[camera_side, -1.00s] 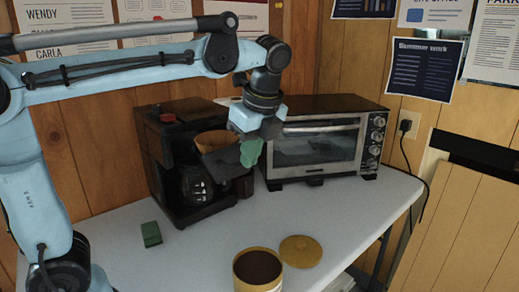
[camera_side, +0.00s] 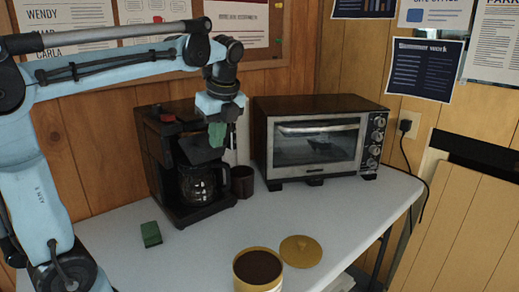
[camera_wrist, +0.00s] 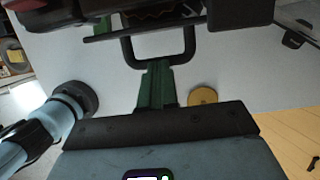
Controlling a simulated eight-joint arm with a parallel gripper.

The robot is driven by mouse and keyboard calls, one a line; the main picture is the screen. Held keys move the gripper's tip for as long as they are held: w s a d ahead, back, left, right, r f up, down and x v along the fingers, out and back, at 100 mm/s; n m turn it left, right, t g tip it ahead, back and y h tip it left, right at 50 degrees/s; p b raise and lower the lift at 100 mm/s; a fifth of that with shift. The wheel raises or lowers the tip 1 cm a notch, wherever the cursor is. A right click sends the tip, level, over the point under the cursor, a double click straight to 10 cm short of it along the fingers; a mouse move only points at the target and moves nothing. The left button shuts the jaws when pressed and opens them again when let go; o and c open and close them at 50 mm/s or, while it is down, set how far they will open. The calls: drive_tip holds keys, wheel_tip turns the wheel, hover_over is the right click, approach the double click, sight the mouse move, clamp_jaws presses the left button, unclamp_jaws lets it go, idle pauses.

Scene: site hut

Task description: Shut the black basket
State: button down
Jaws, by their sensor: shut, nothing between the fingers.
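The black basket (camera_side: 200,152) is in the upper part of the black coffee maker (camera_side: 155,160), above the glass carafe (camera_side: 197,183). My gripper (camera_side: 217,135) has green fingers pointing down, shut and empty, at the right front of the basket. Whether they touch it is unclear. In the wrist view my gripper (camera_wrist: 157,75) is shut beside a black looped handle (camera_wrist: 188,45), probably the carafe's.
A toaster oven (camera_side: 315,145) stands to the right, with a dark mug (camera_side: 243,181) between it and the coffee maker. A green block (camera_side: 151,234), an open tin (camera_side: 258,270) and its lid (camera_side: 301,250) are in front. The mid-table is clear.

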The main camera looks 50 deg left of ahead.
drive_tip(key=shift+a, duration=1.05)
drive_tip(key=shift+d, duration=0.1)
drive_tip(key=d+r, duration=0.7)
drive_tip(key=r, duration=0.3)
drive_tip(key=s+d+f+n+t+h, duration=0.1)
drive_tip(key=s+d+f+n+t, duration=0.1)
drive_tip(key=f+n, duration=0.4)
drive_tip(key=s+d+f+n+t+h, duration=0.1)
drive_tip(key=d+f+n+t, duration=0.1)
drive_tip(key=f+n, duration=0.4)
drive_tip(key=s+d+f+n+t+h, duration=0.1)
drive_tip(key=s+d+f+n+t, duration=0.1)
drive_tip(key=f+n, duration=0.3)
wheel_tip(320, 180, down, 5)
drive_tip(key=shift+s+d+r+n+t, duration=0.15)
drive_tip(key=shift+s+d+n+t, duration=0.25)
drive_tip(key=shift+d+t, duration=0.25)
